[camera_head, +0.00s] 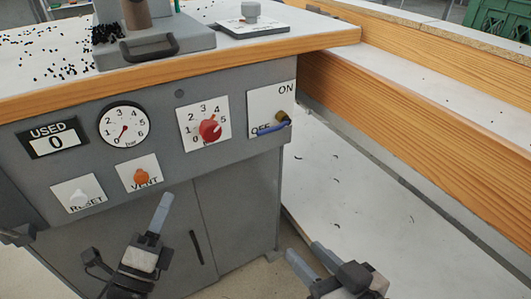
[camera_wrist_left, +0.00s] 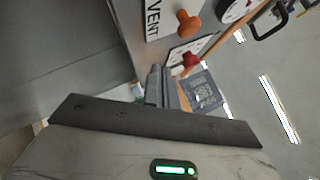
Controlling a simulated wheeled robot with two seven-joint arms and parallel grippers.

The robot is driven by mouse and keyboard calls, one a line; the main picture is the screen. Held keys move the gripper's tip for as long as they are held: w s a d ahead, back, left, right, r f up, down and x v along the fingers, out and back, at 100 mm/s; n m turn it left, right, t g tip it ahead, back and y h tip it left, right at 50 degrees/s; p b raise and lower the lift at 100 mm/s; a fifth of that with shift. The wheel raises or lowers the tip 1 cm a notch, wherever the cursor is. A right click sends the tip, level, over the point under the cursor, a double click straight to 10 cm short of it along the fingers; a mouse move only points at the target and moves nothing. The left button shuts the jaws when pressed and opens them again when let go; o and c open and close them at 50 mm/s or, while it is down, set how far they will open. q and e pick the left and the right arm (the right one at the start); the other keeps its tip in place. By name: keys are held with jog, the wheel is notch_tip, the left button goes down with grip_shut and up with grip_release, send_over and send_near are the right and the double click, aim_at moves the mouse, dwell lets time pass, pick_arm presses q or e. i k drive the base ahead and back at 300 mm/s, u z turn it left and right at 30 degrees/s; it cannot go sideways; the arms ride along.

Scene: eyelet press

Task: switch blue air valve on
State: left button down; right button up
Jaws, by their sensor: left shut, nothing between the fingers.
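The blue air valve lever (camera_head: 273,127) is on the front panel's right end, in the head view. It lies nearly level across a white plate marked ON at the top and OFF at the lower left, its free end at OFF. My left gripper (camera_head: 166,198) is shut and empty, below the VENT plate and well left of and below the valve. In the left wrist view its fingers (camera_wrist_left: 156,84) point toward the panel; I cannot make out the valve there. My right gripper (camera_head: 314,252) is open and empty, low and right of the cabinet.
A red regulator knob (camera_head: 210,130) is left of the valve. An orange VENT knob (camera_head: 141,177), white RESET knob (camera_head: 82,195), pressure gauge (camera_head: 123,125) near 0 and USED counter (camera_head: 54,138) lie further left. The wooden bench edge (camera_head: 200,66) overhangs the panel.

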aim_at(287, 121)
jog(key=u, duration=2.45)
jog(key=k, duration=0.45)
jog(key=z, duration=2.6)
